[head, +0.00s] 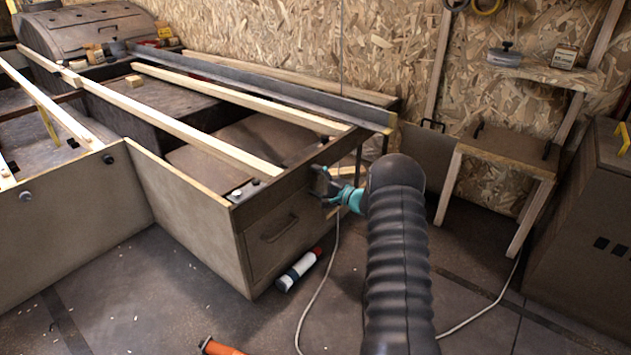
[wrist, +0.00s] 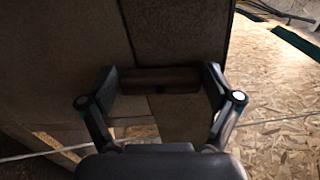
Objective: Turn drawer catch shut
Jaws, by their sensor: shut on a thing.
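My gripper (head: 327,186) is at the upper right end of this front. In the wrist view my gripper (wrist: 160,82) has its two fingers at the ends of a short brown bar, the drawer catch (wrist: 158,78), and is shut on it. The catch lies crosswise over the dark seam between two brown panels. In the head view the catch is mostly hidden by my fingers, so its angle is unclear there.
A white, red and dark canister (head: 298,271) lies on the floor below the drawer. A pale cable (head: 318,297) runs across the floor. An orange object (head: 220,347) is at the bottom edge. A wooden stand (head: 506,149) and a brown cabinet (head: 580,240) are at right.

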